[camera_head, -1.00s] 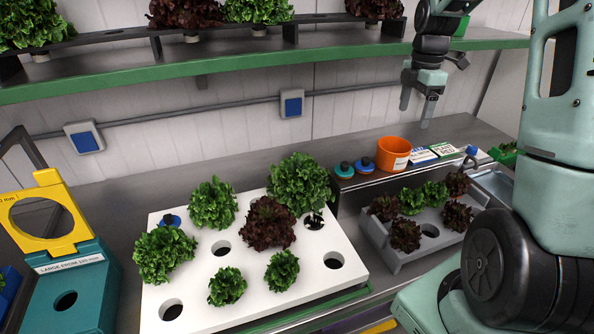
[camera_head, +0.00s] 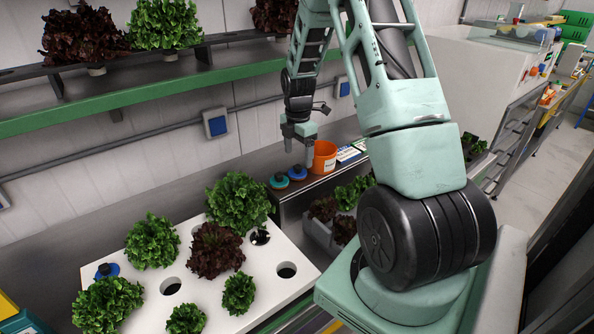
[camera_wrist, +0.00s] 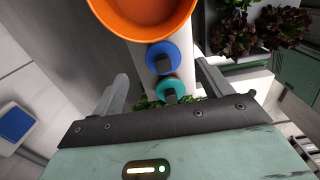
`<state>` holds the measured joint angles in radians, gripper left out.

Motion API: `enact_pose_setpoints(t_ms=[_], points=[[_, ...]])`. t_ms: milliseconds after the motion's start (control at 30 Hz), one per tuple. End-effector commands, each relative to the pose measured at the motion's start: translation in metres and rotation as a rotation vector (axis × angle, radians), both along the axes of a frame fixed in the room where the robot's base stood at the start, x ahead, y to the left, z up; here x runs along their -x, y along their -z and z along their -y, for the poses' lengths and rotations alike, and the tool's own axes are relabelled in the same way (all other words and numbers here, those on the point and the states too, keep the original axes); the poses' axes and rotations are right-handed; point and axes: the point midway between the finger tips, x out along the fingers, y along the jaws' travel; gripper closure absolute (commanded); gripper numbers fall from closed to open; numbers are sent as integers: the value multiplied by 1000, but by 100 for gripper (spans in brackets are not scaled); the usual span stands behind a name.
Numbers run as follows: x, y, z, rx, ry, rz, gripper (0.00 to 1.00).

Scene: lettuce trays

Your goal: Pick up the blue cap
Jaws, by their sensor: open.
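A blue cap (camera_head: 298,172) with a dark knob sits on the raised metal shelf between a teal cap (camera_head: 278,181) and an orange cup. In the wrist view the blue cap (camera_wrist: 157,50) lies between the cup and the teal cap (camera_wrist: 176,88), roughly between my finger lines. My gripper (camera_head: 299,151) is open and empty, above the caps and beside the cup. In the wrist view its two fingers (camera_wrist: 163,72) spread either side of the caps. Another blue cap (camera_head: 107,269) sits at the left of the white lettuce tray.
The orange cup (camera_head: 324,157) stands close to the right of the blue cap; it also fills the top of the wrist view (camera_wrist: 145,30). The white tray (camera_head: 210,308) holds several lettuces. A grey tray (camera_head: 318,233) is partly hidden behind my arm.

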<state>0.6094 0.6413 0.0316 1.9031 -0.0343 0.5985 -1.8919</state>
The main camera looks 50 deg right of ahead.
Motion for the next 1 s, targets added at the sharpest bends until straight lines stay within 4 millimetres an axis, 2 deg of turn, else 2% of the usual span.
enact_pose_setpoints(t_ms=[167, 467, 767, 800, 933, 967, 1000], points=[[1, 11, -3, -2, 0, -3, 22], [3, 48, -6, 0, 1, -1, 22], [3, 54, -6, 1, 1, 1, 22], [2, 54, -6, 1, 1, 1, 27], [2, 54, -6, 1, 1, 1, 64], [2, 54, -6, 1, 1, 1, 70], [2, 54, -6, 1, 1, 1, 70]])
